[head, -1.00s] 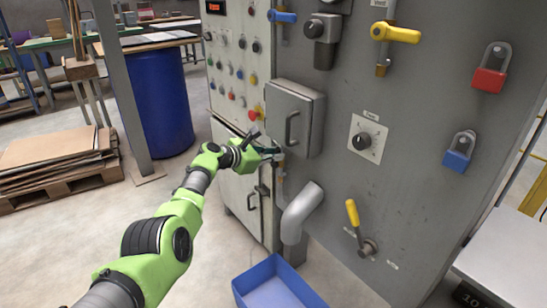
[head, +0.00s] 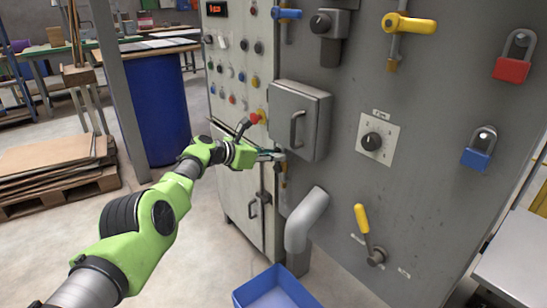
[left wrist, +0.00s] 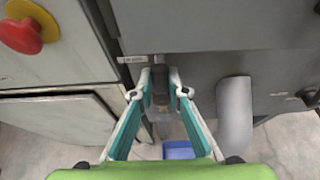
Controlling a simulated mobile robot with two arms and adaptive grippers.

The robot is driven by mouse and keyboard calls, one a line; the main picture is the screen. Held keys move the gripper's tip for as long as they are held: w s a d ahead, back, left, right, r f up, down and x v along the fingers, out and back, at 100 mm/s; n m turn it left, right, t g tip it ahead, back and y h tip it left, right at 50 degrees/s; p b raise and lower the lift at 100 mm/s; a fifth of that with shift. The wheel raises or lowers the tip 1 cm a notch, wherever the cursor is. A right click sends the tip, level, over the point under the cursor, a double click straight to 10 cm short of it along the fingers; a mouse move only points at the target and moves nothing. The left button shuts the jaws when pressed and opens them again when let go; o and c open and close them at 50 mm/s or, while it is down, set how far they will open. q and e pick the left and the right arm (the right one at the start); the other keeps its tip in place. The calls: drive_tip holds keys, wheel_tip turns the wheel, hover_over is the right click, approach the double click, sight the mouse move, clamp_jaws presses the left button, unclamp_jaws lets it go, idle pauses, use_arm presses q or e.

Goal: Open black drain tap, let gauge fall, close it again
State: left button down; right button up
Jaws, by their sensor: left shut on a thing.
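My left gripper (head: 276,155) is at the machine's front, just below the grey door box. In the left wrist view its two teal-sided fingers (left wrist: 162,92) are shut on the black drain tap handle (left wrist: 160,84), which shows dark between the fingertips. In the head view the tap handle is mostly hidden by the gripper; a short narrow pipe (head: 284,178) shows below it. I cannot tell the tap's exact turn. A red-lit display (head: 216,9) is at the top left of the panel; its figures are too small to read. My right gripper is not in view.
A grey bent pipe (head: 305,222) sticks out right of the tap, above a blue bin (head: 275,290) on the floor. A yellow lever (head: 361,218) is farther right. A red emergency button (left wrist: 22,36) is left of the gripper. The grey door box (head: 300,118) stands out above.

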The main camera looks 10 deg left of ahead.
use_arm(q)
drive_tip(key=shift+f, duration=0.1)
idle(0.3)
drive_tip(key=c, duration=2)
unclamp_jaws()
drive_tip(key=shift+o, duration=0.2)
